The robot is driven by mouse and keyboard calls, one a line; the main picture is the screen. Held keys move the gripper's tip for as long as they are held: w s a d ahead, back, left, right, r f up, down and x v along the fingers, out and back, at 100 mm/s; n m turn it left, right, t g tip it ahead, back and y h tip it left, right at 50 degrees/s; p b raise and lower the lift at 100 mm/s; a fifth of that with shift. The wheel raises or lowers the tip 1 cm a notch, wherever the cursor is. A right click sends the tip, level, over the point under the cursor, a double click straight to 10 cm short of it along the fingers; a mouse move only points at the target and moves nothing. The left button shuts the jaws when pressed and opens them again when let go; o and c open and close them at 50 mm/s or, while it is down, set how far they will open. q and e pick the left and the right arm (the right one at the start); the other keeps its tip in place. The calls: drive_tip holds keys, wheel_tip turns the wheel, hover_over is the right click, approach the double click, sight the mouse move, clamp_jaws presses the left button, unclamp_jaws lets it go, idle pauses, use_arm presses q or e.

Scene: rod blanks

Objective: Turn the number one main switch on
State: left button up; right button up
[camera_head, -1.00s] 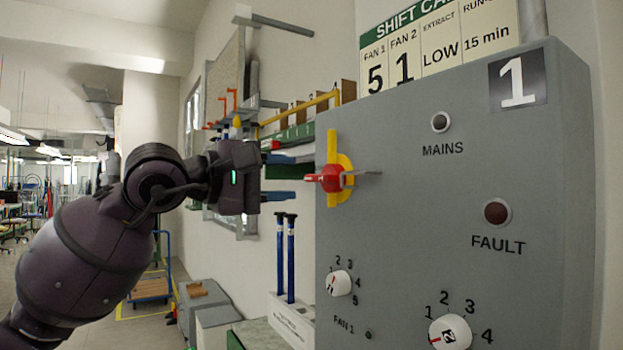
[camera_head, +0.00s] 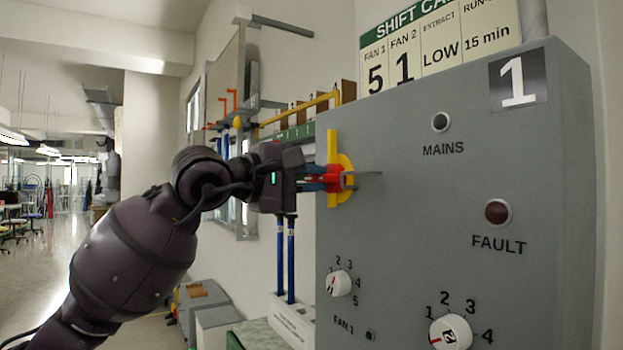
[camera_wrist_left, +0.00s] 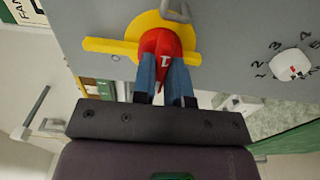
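The main switch is a red knob (camera_head: 334,178) on a yellow round plate with a long yellow bar (camera_head: 332,150), on the front of a grey panel marked 1. The bar stands vertical in the head view. My left gripper (camera_head: 326,178) is at the knob, its blue fingers closed in on either side of the red grip. The left wrist view shows the red knob (camera_wrist_left: 168,46) between and beyond the fingertips (camera_wrist_left: 166,80). A metal loop (camera_wrist_left: 176,10) sits beside the knob. The MAINS lamp (camera_head: 440,122) looks dark. My right gripper is out of view.
The grey panel (camera_head: 400,220) also carries a dull red FAULT lamp (camera_head: 497,212) and two white dials (camera_head: 339,283), (camera_head: 450,332) below. Wall racks with rods (camera_head: 285,255) lie behind my arm.

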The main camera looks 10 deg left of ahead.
use_arm(q)
drive_tip(key=shift+m, duration=0.4)
clamp_jaws()
drive_tip(key=m+b, duration=0.1)
drive_tip(key=m, duration=0.2)
drive_tip(key=shift+f+m, duration=0.1)
drive_tip(key=shift+m, duration=0.3)
drive_tip(key=m, duration=0.4)
drive_tip(key=m+b, duration=0.1)
drive_tip(key=m, duration=0.4)
drive_tip(key=shift+m, duration=2.3)
drive_tip(key=o, duration=0.7)
unclamp_jaws()
